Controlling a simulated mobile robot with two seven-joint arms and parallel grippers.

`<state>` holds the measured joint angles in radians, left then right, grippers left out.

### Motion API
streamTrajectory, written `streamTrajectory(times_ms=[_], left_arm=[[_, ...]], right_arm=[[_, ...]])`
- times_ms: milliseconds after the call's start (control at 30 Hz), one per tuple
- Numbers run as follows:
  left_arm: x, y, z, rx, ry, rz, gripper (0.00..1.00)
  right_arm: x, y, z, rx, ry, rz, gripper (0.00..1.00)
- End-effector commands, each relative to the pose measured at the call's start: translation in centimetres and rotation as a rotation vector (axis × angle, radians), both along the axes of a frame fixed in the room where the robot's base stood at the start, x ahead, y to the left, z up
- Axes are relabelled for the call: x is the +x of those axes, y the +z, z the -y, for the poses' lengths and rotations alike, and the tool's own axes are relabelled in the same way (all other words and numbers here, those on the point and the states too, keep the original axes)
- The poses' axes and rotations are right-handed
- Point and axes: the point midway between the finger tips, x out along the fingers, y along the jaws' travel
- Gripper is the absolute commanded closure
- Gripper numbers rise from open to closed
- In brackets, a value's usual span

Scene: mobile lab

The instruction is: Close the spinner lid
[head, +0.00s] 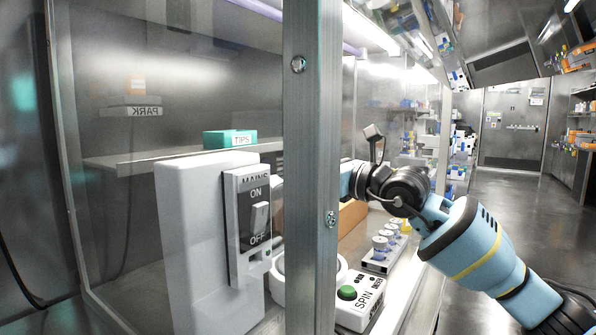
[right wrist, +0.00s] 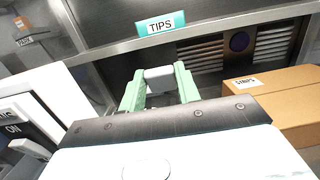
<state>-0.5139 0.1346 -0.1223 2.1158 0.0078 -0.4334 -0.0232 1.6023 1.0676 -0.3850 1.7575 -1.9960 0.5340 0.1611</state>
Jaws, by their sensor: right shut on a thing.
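The white spinner (head: 338,268) stands behind the glass in the head view, partly covered by the metal post. Its front panel carries a green SPIN button (head: 347,293). My right arm reaches in from the right, and its gripper is largely hidden behind the post. In the right wrist view my right gripper (right wrist: 159,76) has its green fingers shut on a pale grey block (right wrist: 158,73), seemingly the spinner lid's handle. The rest of the lid and its angle cannot be made out. My left gripper is not in view.
A MAINS switch box (head: 247,225) stands left of the post. A rack of capped tubes (head: 380,262) sits close right of the spinner, below my right arm. A cardboard box (right wrist: 275,100) and a teal TIPS box (right wrist: 160,26) are nearby.

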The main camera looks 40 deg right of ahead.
Motion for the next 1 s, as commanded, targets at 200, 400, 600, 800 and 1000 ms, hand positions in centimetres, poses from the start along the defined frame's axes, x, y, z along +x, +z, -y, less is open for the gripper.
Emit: streamTrajectory(times_ms=[200,400,600,800,1000], left_arm=[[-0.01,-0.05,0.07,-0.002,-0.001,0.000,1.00],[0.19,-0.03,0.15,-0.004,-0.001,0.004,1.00],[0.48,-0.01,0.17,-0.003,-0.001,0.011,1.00],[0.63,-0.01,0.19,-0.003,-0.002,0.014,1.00],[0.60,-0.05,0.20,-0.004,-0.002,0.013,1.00]], right_arm=[[-0.12,-0.57,0.02,-0.002,0.000,-0.013,1.00],[-0.10,-0.63,0.00,-0.003,0.000,-0.015,1.00],[-0.10,-0.55,0.01,-0.002,0.000,-0.013,0.49],[-0.14,-0.39,0.03,-0.002,0.000,-0.009,0.45],[-0.46,-0.41,0.18,-0.002,0.000,-0.007,0.45]])
